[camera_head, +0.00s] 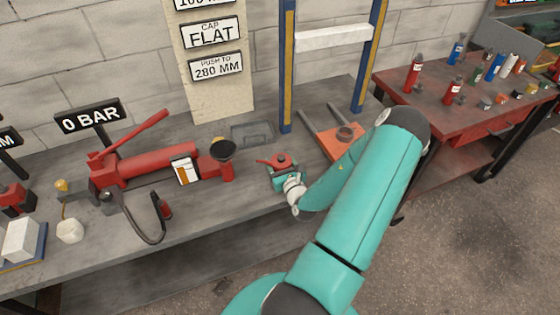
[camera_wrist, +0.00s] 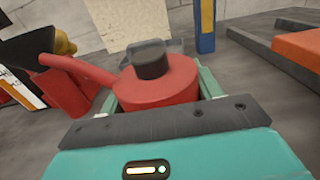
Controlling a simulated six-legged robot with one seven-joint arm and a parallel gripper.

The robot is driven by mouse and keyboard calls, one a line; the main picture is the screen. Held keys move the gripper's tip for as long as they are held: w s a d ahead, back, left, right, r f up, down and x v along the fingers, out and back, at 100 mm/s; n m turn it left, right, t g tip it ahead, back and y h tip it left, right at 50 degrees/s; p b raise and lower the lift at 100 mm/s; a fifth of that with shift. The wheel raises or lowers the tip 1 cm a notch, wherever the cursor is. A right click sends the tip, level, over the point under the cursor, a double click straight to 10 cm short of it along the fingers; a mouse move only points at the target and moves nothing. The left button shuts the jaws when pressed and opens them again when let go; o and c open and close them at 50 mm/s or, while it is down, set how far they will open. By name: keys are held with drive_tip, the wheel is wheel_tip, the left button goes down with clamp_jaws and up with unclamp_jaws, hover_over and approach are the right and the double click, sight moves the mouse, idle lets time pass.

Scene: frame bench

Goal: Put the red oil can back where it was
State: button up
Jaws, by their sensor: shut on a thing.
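The red oil can (camera_head: 280,159) is at the right part of the grey bench, in my gripper (camera_head: 284,180). In the wrist view the red oil can (camera_wrist: 168,92) has a dark cap on top and a thin spout pointing left. The teal jaws of my gripper (camera_wrist: 160,95) stand on both sides of its body and are shut on it. The can looks close to upright. Its underside is hidden, so I cannot tell whether it touches the bench.
A red pump (camera_head: 150,163) with a black funnel (camera_head: 222,150) stands left of the can. A flat grey tray (camera_head: 253,134) lies behind it. A blue-and-yellow frame (camera_head: 286,70) with an orange plate (camera_head: 330,140) stands to the right. Bare bench (camera_head: 235,195) lies in front.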

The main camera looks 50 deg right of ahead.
drive_tip(key=shift+f, duration=0.1)
drive_tip(key=o, duration=1.3)
